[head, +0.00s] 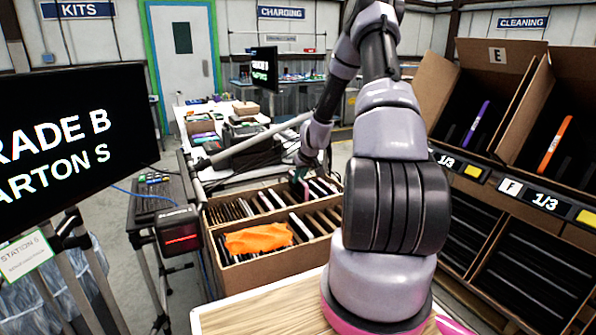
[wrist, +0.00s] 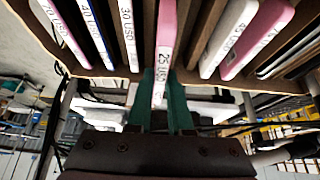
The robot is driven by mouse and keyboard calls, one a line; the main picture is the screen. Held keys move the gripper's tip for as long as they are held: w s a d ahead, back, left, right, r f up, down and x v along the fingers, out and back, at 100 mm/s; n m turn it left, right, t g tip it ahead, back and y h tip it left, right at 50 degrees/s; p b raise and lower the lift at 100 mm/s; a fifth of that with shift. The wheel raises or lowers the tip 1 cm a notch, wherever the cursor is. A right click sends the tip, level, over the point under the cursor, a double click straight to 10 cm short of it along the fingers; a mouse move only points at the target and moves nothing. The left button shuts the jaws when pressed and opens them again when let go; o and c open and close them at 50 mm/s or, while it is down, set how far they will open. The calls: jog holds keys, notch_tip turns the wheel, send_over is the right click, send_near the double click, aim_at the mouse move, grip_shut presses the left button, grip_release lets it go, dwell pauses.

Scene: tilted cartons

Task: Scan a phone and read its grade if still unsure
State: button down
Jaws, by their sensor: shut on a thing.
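My gripper (head: 300,178) is at the far side of a divided cardboard carton (head: 235,270) that holds rows of phones on edge. In the wrist view its green fingers (wrist: 162,78) are closed on the end of a pink phone (wrist: 166,45) marked "25 USD". The phone still stands in the row among other labelled phones. A scanner box (head: 180,232) with a red-lit window stands left of the carton. The large monitor (head: 70,135) shows partly cut-off text, "RADE B" and "ARTON S".
An orange cloth (head: 258,238) lies over part of the carton. A tilted carton E (head: 480,95) holding a purple phone and a carton F (head: 560,125) holding an orange one stand at right, both marked 1/3. A bare wooden tabletop (head: 262,312) is in front.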

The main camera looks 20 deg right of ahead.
aim_at(299, 191)
jog(key=shift+f, duration=2.75)
jog(key=shift+f, duration=0.3)
jog(key=c, duration=0.8)
grip_release()
jog(key=shift+o, duration=0.2)
jog(key=shift+s+r, duration=0.1)
jog(key=v, duration=1)
jog(key=shift+r, duration=0.1)
notch_tip(299, 191, up, 9)
jog(key=shift+r, duration=0.15)
jog(key=shift+s, duration=0.1)
